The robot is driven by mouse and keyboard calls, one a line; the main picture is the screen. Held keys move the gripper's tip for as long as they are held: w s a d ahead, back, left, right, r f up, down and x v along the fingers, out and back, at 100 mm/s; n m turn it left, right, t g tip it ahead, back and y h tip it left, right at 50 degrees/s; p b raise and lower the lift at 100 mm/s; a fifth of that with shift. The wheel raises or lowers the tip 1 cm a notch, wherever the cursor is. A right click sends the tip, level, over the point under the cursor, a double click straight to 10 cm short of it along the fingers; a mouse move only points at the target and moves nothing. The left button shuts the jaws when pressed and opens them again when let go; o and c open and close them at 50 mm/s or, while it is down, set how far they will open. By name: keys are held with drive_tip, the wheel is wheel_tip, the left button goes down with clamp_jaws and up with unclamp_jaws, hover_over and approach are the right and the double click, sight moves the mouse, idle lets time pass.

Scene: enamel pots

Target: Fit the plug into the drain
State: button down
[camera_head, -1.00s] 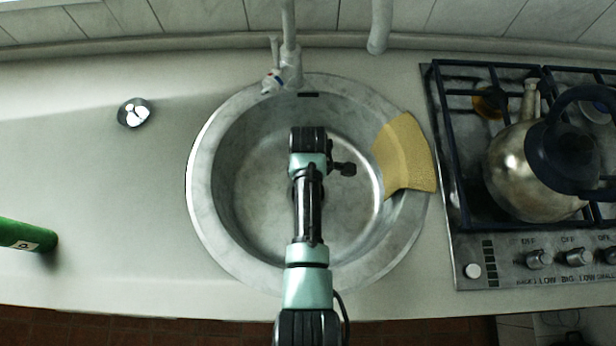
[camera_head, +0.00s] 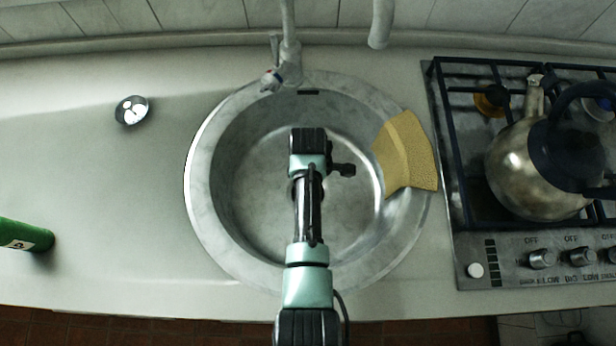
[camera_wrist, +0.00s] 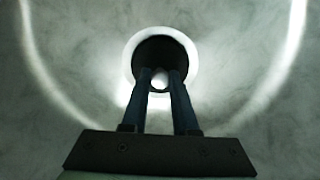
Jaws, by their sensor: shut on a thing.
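In the wrist view, my gripper (camera_wrist: 160,78) is shut on a small, pale, rounded part between its fingertips, which looks like the knob of the plug (camera_wrist: 160,80). The fingertips overlap the lower part of a dark round area framed by the bright ring of the drain (camera_wrist: 135,48). I cannot tell how much of the dark area is plug and how much is open hole, nor whether the plug is seated or level. In the head view, my arm reaches into the round grey sink (camera_head: 245,190) and hides the gripper, plug and drain.
A yellow sponge or cloth (camera_head: 407,152) lies over the sink's right rim. A faucet (camera_head: 289,60) stands behind. A hob with a kettle (camera_head: 535,165) is to the right. A shiny round metal piece (camera_head: 131,110) and a green bottle (camera_head: 25,236) lie on the left counter.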

drive_tip(key=shift+f, duration=0.15)
drive_tip(key=shift+f+b, duration=0.65)
drive_tip(key=shift+f, duration=0.1)
drive_tip(key=shift+f, duration=0.1)
drive_tip(key=shift+f+b, duration=0.4)
drive_tip(key=shift+f, duration=0.1)
drive_tip(key=c, duration=0.6)
unclamp_jaws()
wheel_tip(320, 180, up, 6)
drive_tip(key=p, duration=0.6)
